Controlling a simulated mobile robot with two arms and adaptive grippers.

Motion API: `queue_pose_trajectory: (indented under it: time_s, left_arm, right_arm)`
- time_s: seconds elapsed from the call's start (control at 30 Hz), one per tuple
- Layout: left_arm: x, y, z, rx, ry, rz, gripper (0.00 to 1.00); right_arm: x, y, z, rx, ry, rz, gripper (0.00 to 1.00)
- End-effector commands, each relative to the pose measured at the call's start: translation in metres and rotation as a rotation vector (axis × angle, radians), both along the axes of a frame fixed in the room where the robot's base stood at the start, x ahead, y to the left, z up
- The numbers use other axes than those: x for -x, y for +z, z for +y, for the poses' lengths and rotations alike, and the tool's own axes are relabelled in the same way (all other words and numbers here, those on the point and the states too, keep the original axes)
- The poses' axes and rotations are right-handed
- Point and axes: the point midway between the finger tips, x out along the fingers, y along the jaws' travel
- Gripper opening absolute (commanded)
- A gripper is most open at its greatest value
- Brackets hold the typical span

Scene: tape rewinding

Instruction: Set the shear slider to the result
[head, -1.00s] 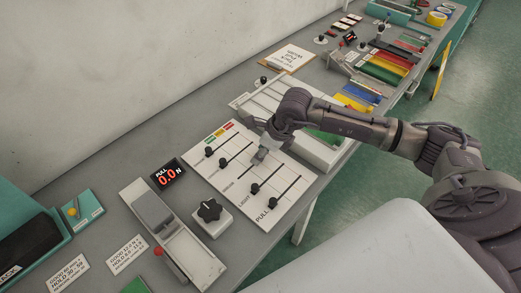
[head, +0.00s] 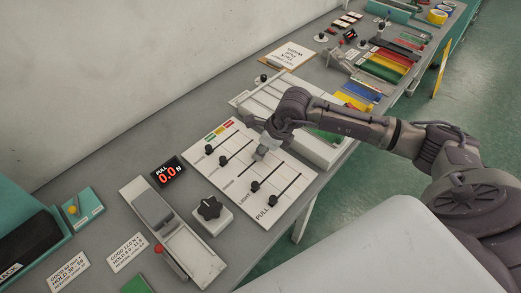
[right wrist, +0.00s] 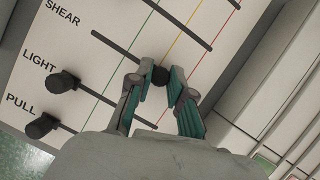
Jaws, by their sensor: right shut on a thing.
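The slider panel (head: 200,170) is a white board with several slots and black knobs. In the right wrist view, the slot labelled SHEAR (right wrist: 108,42) runs diagonally from the label to my right gripper (right wrist: 160,78). My right gripper is shut on the black shear knob (right wrist: 160,75), which sits close to the yellow line. The light knob (right wrist: 62,82) and pull knob (right wrist: 42,125) are at the label ends of their slots. In the head view my right gripper (head: 262,152) is over the middle of the panel and hides the shear knob. My left gripper is out of view.
A display (head: 167,172) reads PULL 0.0 N. A black rotary dial (head: 209,209) and a grey device with a red knob (head: 168,235) stand left of the panel. A white slatted tray (head: 258,102) lies just behind the panel, close to my right arm.

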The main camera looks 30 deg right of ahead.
Motion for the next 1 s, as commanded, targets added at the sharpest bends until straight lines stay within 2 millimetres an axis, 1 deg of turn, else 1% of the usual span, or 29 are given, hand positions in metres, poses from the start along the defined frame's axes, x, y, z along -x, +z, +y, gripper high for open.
queue_pose_trajectory:
  time_s: [0.1, 0.23, 0.3, 0.53, 0.57, 0.7, 0.73, 1.0]
  left_arm:
    - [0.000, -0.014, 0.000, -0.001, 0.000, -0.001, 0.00]
    - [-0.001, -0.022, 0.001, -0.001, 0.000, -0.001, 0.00]
    - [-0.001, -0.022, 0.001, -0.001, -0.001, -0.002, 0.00]
    - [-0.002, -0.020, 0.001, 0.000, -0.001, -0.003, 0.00]
    - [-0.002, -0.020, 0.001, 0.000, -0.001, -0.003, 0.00]
    - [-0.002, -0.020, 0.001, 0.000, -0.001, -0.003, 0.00]
    - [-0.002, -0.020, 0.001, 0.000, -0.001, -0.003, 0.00]
    - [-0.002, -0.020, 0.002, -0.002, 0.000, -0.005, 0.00]
  right_arm:
    - [-0.008, -0.004, -0.020, 0.007, -0.007, -0.003, 0.00]
    - [-0.013, -0.003, -0.036, 0.004, -0.005, -0.003, 0.00]
    - [-0.014, -0.001, -0.039, 0.003, -0.004, -0.004, 0.00]
    - [-0.014, 0.001, -0.040, 0.006, -0.004, -0.004, 0.00]
    - [-0.014, 0.001, -0.040, 0.005, -0.005, -0.004, 0.21]
    - [-0.014, 0.001, -0.040, 0.006, -0.004, -0.004, 0.45]
    - [-0.014, 0.001, -0.039, 0.005, -0.004, -0.004, 0.46]
    - [-0.013, 0.001, -0.038, 0.003, -0.002, -0.002, 0.46]
